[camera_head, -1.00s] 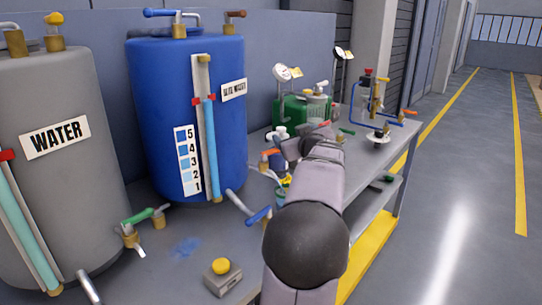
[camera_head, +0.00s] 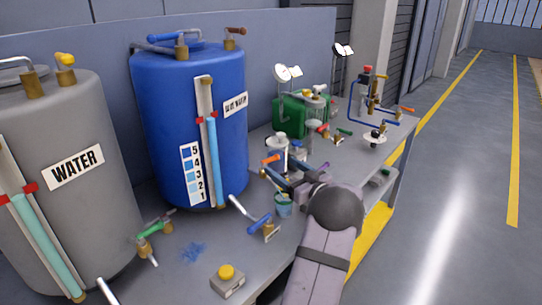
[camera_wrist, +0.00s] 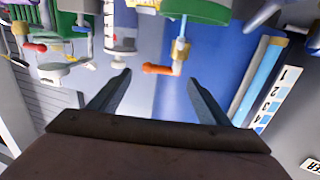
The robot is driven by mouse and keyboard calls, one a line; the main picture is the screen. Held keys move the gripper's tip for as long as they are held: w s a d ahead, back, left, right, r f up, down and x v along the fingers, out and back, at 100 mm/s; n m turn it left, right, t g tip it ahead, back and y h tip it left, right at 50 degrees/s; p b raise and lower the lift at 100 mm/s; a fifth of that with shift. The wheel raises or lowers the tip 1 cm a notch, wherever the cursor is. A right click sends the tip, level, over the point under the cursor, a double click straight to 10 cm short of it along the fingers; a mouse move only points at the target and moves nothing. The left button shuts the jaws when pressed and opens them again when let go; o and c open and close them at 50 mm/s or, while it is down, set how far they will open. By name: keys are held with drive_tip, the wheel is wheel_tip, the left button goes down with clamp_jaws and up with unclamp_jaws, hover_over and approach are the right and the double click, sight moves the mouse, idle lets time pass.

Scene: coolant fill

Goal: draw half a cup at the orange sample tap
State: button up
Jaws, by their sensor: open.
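The orange tap handle (camera_head: 271,159) sticks out beside the blue tank, above the bench. It also shows in the upside-down wrist view (camera_wrist: 158,69), on a brass tap body (camera_wrist: 178,66). My gripper (camera_wrist: 158,78) is open and empty. The orange handle appears between its fingertips in the wrist picture; whether it is within reach depth I cannot tell. In the head view my gripper is beside the tap, over a small teal cup (camera_head: 283,207) on the bench. A green-rimmed part (camera_wrist: 197,10) at the top of the wrist view may be this cup. Its contents are unclear.
The blue tank (camera_head: 190,110) and grey WATER tank (camera_head: 65,215) stand to the left. A blue-handled tap (camera_head: 262,224) and yellow button box (camera_head: 227,280) are nearer. A white-capped canister (camera_head: 278,145) and green container (camera_head: 298,115) stand behind.

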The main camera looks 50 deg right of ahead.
sight(273, 160)
drive_tip(key=shift+p+x, duration=0.8)
drive_tip(key=shift+x, duration=2.9)
drive_tip(key=c, duration=0.9)
